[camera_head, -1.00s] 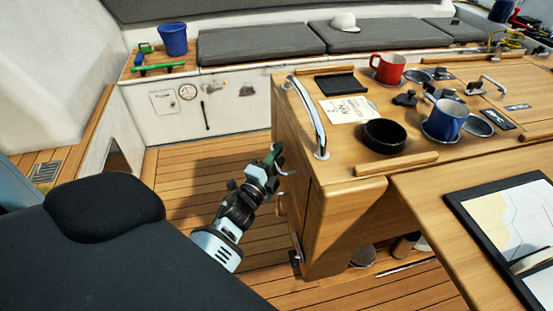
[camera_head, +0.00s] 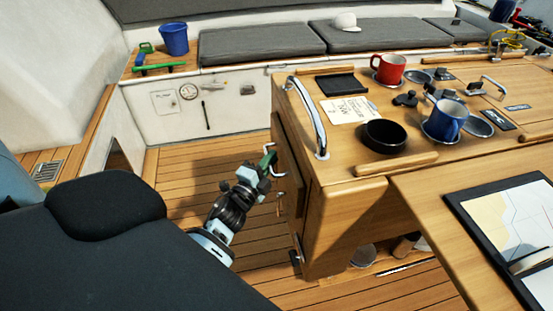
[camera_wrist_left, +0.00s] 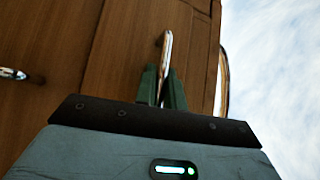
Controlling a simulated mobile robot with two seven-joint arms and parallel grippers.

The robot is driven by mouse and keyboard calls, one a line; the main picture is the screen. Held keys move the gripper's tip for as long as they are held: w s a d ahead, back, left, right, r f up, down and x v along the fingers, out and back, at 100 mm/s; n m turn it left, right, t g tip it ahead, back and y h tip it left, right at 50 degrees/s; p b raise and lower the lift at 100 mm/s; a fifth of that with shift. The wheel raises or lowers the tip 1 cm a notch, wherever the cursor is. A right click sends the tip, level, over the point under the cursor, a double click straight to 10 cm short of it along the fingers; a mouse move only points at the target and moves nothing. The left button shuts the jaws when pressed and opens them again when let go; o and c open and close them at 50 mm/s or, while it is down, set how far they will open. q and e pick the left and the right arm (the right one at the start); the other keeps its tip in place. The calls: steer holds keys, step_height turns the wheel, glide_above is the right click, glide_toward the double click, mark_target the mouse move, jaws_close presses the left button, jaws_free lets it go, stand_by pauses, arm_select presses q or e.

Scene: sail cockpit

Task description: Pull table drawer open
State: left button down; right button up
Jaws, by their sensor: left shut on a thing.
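The wooden table (camera_head: 340,215) stands at the right of the head view, and its left side carries metal handles. My left gripper (camera_head: 268,163), with green fingers, is at the upper handle (camera_head: 279,172) on that side. In the left wrist view, the green fingers (camera_wrist_left: 161,88) are shut on the upright shiny handle (camera_wrist_left: 166,52) of a wooden drawer front (camera_wrist_left: 125,55). The head view is too steep to tell whether the drawer stands out from the table. My right gripper is not in view.
A lower handle (camera_head: 282,204) is on the same table side. A metal grab rail (camera_head: 306,115), a black bowl (camera_head: 384,135), a blue mug (camera_head: 446,120) and a red mug (camera_head: 389,67) are on top. Wooden floor (camera_head: 190,165) left of the table is clear.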

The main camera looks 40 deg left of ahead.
arm_select(q)
steer(key=s+a, duration=1.2)
steer(key=s, duration=0.3)
steer(key=shift+a, duration=0.4)
steer(key=c, duration=1.5)
jaws_free()
steer(key=s, duration=0.5)
steer(key=s+f+b, duration=0.1)
steer(key=s, duration=0.1)
steer(key=shift+s+d, duration=0.35)
